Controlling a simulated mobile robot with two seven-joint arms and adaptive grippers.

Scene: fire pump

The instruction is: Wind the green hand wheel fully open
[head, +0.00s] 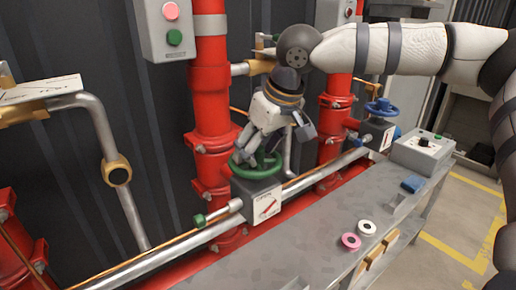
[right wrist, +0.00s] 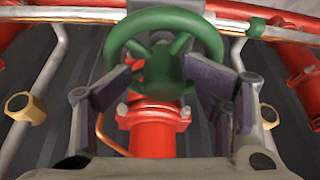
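The green hand wheel (head: 246,171) sits on a grey valve box (head: 262,197) with a white label, in front of a red vertical pipe. My right gripper (head: 258,150) reaches down from above and is at the wheel. In the right wrist view, the green wheel (right wrist: 163,18) shows its rim and spokes at the top middle. The dark fingers of my right gripper (right wrist: 163,82) stand wide apart, one on each side of the wheel's lower part. I cannot tell whether either finger touches the wheel. My left gripper is not in view.
A blue hand wheel (head: 381,107) sits farther right. A control box (head: 422,150) stands on the grey bench (head: 300,245), with pink (head: 350,241) and white (head: 367,227) rings nearer. A button box (head: 166,28) hangs above left. Red and silver pipes crowd the wheel.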

